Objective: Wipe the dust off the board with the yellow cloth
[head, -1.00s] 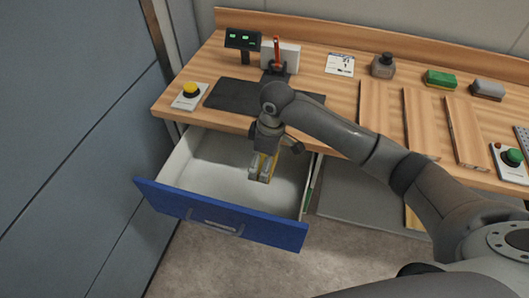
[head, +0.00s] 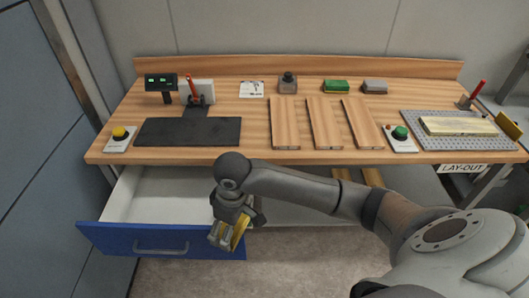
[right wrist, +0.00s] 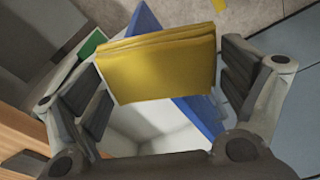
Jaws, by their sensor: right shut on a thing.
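My right gripper (head: 228,236) is shut on the folded yellow cloth (head: 240,235), just above the front right part of the open drawer. In the right wrist view the yellow cloth (right wrist: 160,62) sits flat between the two finger pads, with the drawer below and behind it. A pale board (head: 458,126) lies on a grey perforated plate (head: 420,143) at the right end of the bench, well away from the cloth. Whether it bears dust is too small to tell. Three brown boards (head: 325,123) lie side by side mid-bench. My left gripper is out of view.
The blue-fronted drawer (head: 105,240) stands open below the bench's left part. A red-handled tool (head: 478,94) stands near the plate.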

